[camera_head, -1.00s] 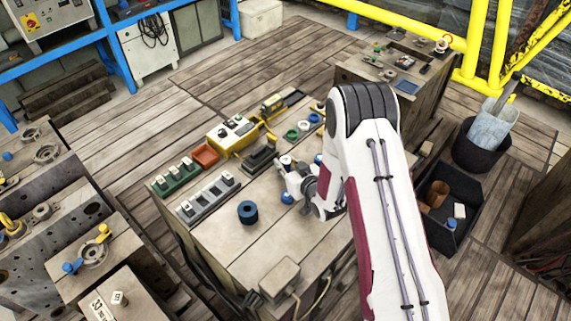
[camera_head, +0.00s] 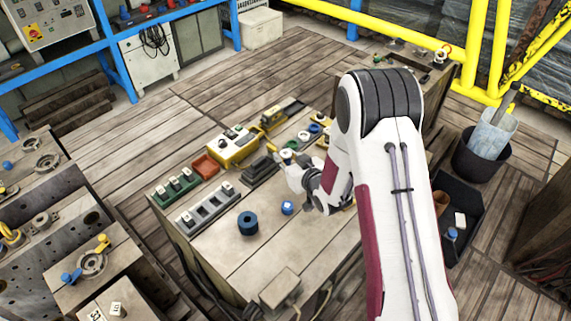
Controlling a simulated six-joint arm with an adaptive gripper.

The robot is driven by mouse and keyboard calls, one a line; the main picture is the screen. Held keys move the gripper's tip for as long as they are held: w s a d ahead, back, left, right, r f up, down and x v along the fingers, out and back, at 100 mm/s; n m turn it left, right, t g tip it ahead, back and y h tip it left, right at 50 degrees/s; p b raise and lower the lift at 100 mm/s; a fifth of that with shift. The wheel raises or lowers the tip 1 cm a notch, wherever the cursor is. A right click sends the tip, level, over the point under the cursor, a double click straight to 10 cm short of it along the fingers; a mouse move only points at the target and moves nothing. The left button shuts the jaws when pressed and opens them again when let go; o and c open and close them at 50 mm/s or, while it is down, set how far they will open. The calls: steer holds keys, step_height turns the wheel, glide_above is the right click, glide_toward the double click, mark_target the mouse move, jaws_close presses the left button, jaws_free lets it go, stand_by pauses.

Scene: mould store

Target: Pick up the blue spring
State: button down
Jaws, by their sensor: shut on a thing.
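My gripper (camera_head: 288,168) is over the middle of the worktable (camera_head: 262,256), pointing left and partly hidden by its own wrist. That thing is too small to make out as a spring. A small blue part (camera_head: 288,208) stands on the table below my gripper, apart from it. A dark blue ring-shaped cylinder (camera_head: 248,222) stands to the left of that part. I cannot tell for sure which blue thing is the spring.
Left and behind are a green switch box (camera_head: 175,188), a grey tray (camera_head: 206,207), an orange tray (camera_head: 205,165) and a yellow box (camera_head: 233,146). A grey box (camera_head: 279,288) is at the near edge. The table's front middle is clear.

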steer(key=shift+r, duration=1.3)
steer(key=shift+a+r, duration=0.1)
